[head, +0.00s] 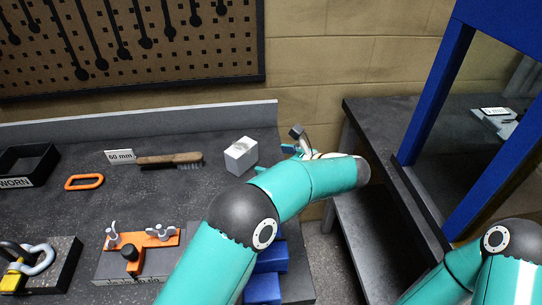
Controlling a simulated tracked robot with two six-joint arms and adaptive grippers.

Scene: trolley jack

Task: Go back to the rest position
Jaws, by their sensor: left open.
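My left arm reaches up from the bottom middle of the head view, bends at a dark elbow and runs right over the bench's right end. Its left gripper (292,141) shows small and partly hidden behind my own forearm, just right of a pale grey block (241,156). The gripper is open, and I see nothing between its fingers. The block stands on the bench, apart from the gripper. My right arm shows only at the lower right corner, and its gripper is out of view.
The dark workbench (60,215) holds a brush (170,160), an orange ring (84,182), an orange clamp fixture (145,240), a shackle (40,258) and a black tray (28,162). Blue blocks (266,258) sit beside my left arm. A blue frame (433,95) stands right, beyond a floor gap.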

